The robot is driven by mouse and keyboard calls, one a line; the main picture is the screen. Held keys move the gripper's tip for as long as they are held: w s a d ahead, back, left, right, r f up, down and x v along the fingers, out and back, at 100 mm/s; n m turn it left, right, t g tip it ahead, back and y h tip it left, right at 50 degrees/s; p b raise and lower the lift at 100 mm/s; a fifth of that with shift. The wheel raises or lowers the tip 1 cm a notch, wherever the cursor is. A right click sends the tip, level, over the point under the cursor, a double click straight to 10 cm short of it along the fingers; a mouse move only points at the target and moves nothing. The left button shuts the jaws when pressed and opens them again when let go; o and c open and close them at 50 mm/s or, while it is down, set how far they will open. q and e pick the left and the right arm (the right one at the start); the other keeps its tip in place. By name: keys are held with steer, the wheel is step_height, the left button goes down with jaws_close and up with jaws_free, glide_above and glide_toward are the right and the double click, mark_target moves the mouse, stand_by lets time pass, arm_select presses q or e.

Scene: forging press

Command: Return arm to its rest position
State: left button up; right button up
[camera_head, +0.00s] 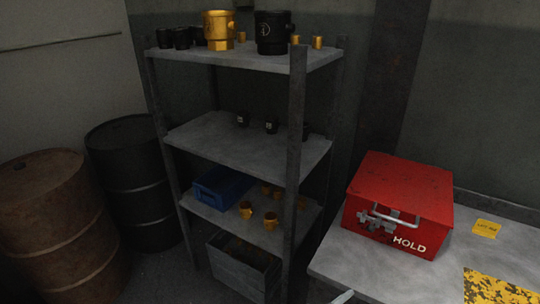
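Neither of my grippers can be made out in the head view. A small pale piece shows at the bottom edge, in front of the table's left corner; I cannot tell what it is. No arm can be clearly seen over the table or the shelves.
A red box (399,203) marked HOLD, with a metal latch and handle, sits on the grey table (375,268). A grey shelf rack (240,145) holds black and gold parts and a blue bin (219,187). A rusty barrel (58,225) and black barrel (133,185) stand left.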

steer(key=s+d+f+m+g+y+p, duration=0.25)
steer(key=s+m+g+y, duration=0.2)
steer(key=s+m, duration=0.35)
steer(key=shift+s+a+r+m+t+y+p, duration=0.1)
steer(key=shift+s+a+r+m+y+p, duration=0.2)
steer(key=shift+s+a+r+m+y, duration=1.1)
steer(key=shift+w+d+f+m+t+y+p, duration=0.15)
steer(key=shift+w+f+m+y+p, duration=0.25)
steer(key=shift+m, duration=2.05)
steer(key=shift+s+a+r+m+t+y+p, duration=0.15)
steer(key=shift+s+a+r+m+y, duration=0.7)
steer(key=shift+m, duration=1.1)
steer(key=shift+w+d+f, duration=0.1)
steer(key=shift+d+f, duration=0.1)
steer(key=shift+f, duration=0.15)
